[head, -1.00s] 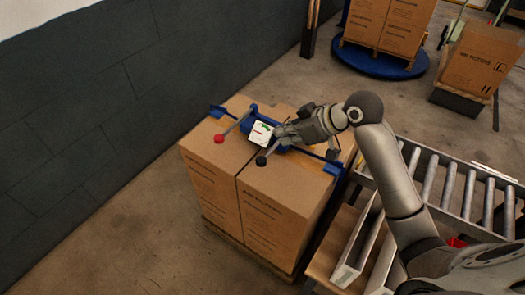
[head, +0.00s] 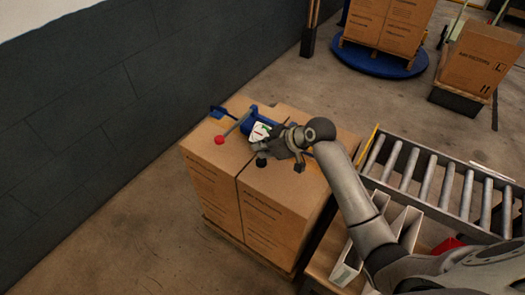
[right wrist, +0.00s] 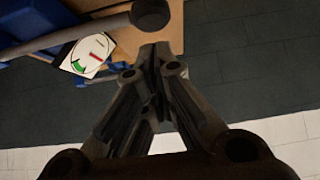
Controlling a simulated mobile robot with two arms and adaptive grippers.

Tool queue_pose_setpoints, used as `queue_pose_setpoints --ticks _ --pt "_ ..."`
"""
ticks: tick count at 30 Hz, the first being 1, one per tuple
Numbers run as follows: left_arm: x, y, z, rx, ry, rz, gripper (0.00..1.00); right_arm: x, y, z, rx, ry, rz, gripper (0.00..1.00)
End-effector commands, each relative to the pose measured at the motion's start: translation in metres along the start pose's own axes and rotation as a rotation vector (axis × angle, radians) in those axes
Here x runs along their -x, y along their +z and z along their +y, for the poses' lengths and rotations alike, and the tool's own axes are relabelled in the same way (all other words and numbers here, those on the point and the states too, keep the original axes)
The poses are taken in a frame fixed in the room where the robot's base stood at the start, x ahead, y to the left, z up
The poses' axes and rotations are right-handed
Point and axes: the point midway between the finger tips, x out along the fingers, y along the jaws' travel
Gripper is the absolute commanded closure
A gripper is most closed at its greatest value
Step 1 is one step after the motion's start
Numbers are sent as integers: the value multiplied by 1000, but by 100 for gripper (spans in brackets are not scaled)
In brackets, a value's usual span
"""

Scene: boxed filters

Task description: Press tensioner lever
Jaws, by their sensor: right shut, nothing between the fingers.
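The blue tensioner (head: 264,113) lies across the top of the strapped boxes, partly hidden by my right arm. It carries a white dial (head: 260,132) with a green mark and a red needle, which also shows in the right wrist view (right wrist: 88,56). One lever ends in a red knob (head: 219,140) to the left. Another lever ends in a black knob (head: 261,162), seen large in the right wrist view (right wrist: 150,14). My right gripper (head: 262,151) is shut and empty, close beside the black knob; contact cannot be told. My left gripper is not in view.
The cartons (head: 268,197) stand on a pallet beside a dark wall (head: 95,110). A roller conveyor (head: 445,185) is at the right. More cartons stand on a blue turntable (head: 375,62) at the back. Floor is open in front of the wall.

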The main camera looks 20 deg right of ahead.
Motion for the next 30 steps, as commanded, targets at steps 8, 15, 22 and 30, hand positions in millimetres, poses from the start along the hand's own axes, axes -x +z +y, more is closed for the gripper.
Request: queue_pose_setpoints --ticks 8,15,22,30 --pt "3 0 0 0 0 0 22 -12 12 0 0 0 2 100" --pt "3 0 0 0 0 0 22 -12 13 0 1 0 2 100" --pt "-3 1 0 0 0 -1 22 -22 24 -2 40 40 -4 100" --pt "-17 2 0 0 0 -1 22 -53 55 -6 185 183 -4 100"
